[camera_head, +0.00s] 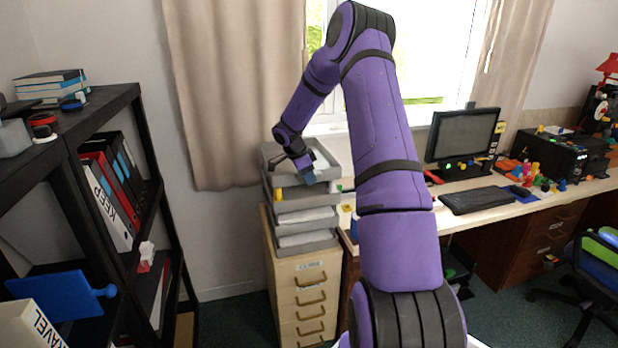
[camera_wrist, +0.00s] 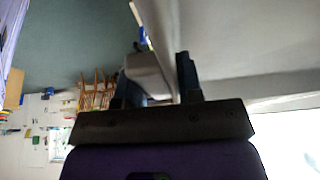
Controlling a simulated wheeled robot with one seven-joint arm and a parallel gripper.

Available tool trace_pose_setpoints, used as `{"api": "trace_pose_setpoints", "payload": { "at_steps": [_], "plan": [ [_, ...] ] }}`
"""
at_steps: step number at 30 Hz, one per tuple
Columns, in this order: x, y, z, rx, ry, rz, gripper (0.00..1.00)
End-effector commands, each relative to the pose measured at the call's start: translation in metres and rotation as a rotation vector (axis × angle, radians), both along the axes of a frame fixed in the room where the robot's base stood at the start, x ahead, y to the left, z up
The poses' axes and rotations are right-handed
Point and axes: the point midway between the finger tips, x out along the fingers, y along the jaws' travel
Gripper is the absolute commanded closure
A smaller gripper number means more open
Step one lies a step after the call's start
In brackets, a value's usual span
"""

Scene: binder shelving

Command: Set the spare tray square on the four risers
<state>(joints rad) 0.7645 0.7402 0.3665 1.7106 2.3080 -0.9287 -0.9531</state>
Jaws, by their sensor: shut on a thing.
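The spare tray (camera_head: 325,158) is a grey open tray at the top of a stack of grey letter trays (camera_head: 305,217). My gripper (camera_head: 307,176) is shut on its near wall; the blue fingertips show there. In the wrist view, my gripper (camera_wrist: 160,82) has its dark fingers on either side of the tray's wall, and the pale tray surface (camera_wrist: 235,40) fills the upper right. A small yellow piece (camera_head: 277,194), perhaps a riser, shows at the left below the spare tray. The other risers are hidden or too small to tell. I cannot tell whether the tray touches its supports.
The stack stands on a pale wooden drawer cabinet (camera_head: 304,290) below the window. A black shelf with binders (camera_head: 112,200) stands to the left. A desk with a monitor (camera_head: 465,136) and keyboard (camera_head: 488,198) is to the right. Bare floor shows between shelf and cabinet.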

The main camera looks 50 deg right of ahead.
Motion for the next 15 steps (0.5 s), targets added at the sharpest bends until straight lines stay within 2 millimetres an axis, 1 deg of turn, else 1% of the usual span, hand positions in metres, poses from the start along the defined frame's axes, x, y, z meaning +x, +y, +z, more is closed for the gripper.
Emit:
{"api": "trace_pose_setpoints", "payload": {
  "at_steps": [15],
  "plan": [
    [-0.0002,-0.0001,-0.0038,-0.001,0.000,0.000,1.00]
  ]
}}
